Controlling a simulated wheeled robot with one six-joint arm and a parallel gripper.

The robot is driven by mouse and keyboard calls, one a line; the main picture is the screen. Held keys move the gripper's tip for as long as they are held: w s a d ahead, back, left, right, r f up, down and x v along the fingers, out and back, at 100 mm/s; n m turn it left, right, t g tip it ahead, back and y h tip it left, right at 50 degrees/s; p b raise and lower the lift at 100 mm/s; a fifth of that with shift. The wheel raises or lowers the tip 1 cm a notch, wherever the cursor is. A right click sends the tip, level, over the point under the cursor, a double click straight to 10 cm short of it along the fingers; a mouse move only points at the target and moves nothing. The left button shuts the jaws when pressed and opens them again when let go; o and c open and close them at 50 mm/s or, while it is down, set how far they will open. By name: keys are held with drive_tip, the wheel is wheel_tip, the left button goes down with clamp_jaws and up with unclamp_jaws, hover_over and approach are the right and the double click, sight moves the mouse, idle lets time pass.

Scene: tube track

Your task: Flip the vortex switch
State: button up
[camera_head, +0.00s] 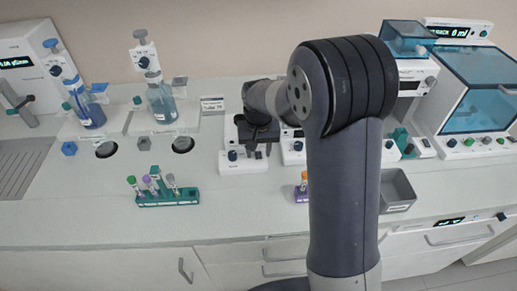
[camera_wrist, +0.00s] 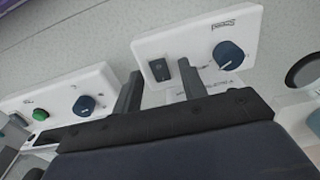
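The vortex mixer's white front panel (camera_wrist: 197,47) is in the upper middle of the wrist view. It carries a small black rocker switch (camera_wrist: 160,70) and a dark blue speed knob (camera_wrist: 228,55). My gripper (camera_wrist: 160,82) has its two dark fingers apart with nothing between them. In the picture, the switch lies between the fingertips, and the right fingertip is just beside it. I cannot tell whether they touch. In the head view, the vortex panel (camera_head: 243,161) is left of my arm, and my gripper (camera_head: 258,133) is above it, partly hidden. The switch position is unclear.
A second white device (camera_wrist: 58,105) with a blue knob and green button is close on the left in the wrist view. In the head view, a teal tube rack (camera_head: 168,198) stands at front left and a grey bin (camera_head: 397,190) at right.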

sight(259, 157)
wheel_tip(259, 157, up, 11)
drive_tip(key=b, duration=0.1)
drive_tip(key=shift+s, duration=0.4)
drive_tip(key=shift+f, duration=0.2)
idle(0.3)
drive_tip(key=f, duration=0.7)
drive_tip(key=f+p, duration=0.1)
drive_tip(key=f, duration=0.3)
drive_tip(key=shift+w, duration=0.35)
drive_tip(key=shift+f+b, duration=0.1)
drive_tip(key=shift+b, duration=0.5)
drive_tip(key=shift+s+t+b, duration=0.15)
drive_tip(key=shift+t+b, duration=0.3)
drive_tip(key=shift+t, duration=0.05)
drive_tip(key=shift+r+p, duration=0.4)
drive_tip(key=shift+p, duration=0.1)
